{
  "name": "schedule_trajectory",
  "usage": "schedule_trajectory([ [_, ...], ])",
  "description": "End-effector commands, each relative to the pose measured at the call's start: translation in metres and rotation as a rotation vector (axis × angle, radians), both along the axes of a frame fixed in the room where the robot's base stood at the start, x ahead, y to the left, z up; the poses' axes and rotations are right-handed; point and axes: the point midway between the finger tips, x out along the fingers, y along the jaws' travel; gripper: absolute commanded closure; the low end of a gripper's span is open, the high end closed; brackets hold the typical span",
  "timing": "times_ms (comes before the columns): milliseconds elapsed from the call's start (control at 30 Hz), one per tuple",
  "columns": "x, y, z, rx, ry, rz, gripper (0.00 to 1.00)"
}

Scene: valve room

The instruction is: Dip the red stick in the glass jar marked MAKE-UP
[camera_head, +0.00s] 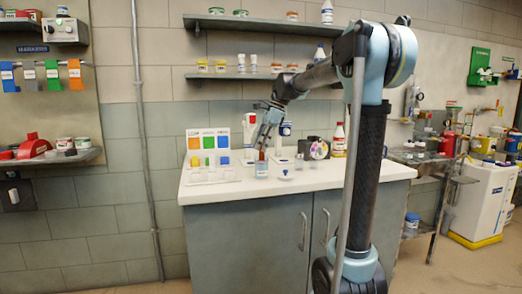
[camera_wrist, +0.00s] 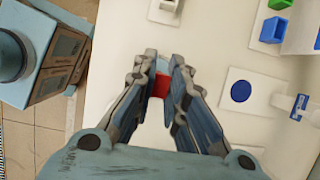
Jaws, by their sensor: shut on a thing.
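My gripper (camera_head: 266,126) points down over the white counter in the head view. In the wrist view my gripper (camera_wrist: 161,82) is shut on the red stick (camera_wrist: 160,87), whose red part shows between the fingertips. In the head view a reddish piece, likely the red stick (camera_head: 262,155), shows just below the fingers. Directly under it stands a small glass jar (camera_head: 261,170) with a blue and white label, too small to read. I cannot tell whether the stick's lower end is above the jar's mouth or inside it. A glass rim (camera_wrist: 166,9) shows at the wrist view's top.
A stand of coloured cards (camera_head: 208,150) is left of the jar on the counter (camera_head: 350,172). A white card with a blue disc (camera_wrist: 240,91) lies flat nearby. Shelves (camera_head: 260,76) hang above.

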Motion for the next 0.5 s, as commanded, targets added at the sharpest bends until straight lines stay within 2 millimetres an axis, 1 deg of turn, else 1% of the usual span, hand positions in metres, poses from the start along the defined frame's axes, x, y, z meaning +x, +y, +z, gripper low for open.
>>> schedule_trajectory([
  [500,0.0,0.0,0.029,0.0,0.0,0.0,0.97],
])
